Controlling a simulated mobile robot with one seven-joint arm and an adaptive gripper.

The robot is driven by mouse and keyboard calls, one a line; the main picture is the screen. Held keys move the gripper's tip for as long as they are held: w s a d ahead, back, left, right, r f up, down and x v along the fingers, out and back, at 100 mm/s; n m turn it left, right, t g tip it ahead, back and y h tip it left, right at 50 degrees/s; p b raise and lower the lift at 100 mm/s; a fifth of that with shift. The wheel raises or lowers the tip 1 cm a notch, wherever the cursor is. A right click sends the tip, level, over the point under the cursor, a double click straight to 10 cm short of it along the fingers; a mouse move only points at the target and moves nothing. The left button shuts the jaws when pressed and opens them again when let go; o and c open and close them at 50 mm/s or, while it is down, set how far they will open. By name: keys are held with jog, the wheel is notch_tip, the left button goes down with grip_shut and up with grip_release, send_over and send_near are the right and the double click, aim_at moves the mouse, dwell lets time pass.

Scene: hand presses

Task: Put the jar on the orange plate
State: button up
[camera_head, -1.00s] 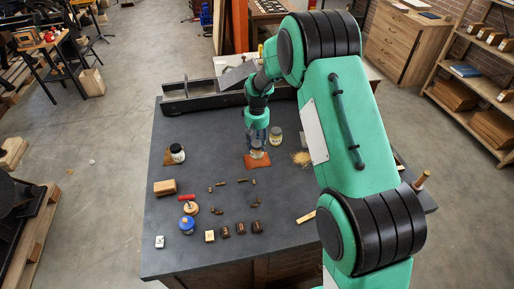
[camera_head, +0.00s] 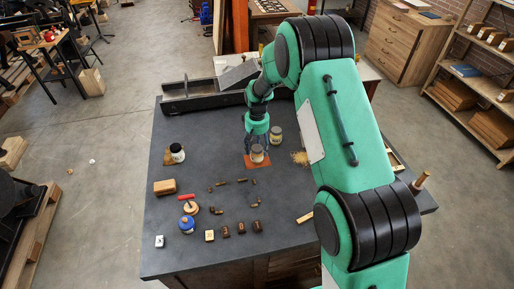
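A jar with a pale lid (camera_head: 257,153) stands upright on the orange plate (camera_head: 249,165), near the middle of the dark worktop. My gripper (camera_head: 257,145) is just above and behind this jar, pointing down. Its fingers look spread to either side of the jar's top, apart from each other. The small size hides whether a finger still touches the jar.
A second jar (camera_head: 276,136) stands close behind and to the right. A dark jar with a pale label (camera_head: 177,153) stands at the left. A wooden block (camera_head: 164,187), a blue container (camera_head: 187,225) and several small brown pieces lie in front. A metal beam (camera_head: 205,97) lines the back.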

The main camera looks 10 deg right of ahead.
notch_tip(320, 180, up, 12)
jog(key=shift+r, duration=0.15)
dwell(0.7)
jog(key=shift+r, duration=0.1)
dwell(0.6)
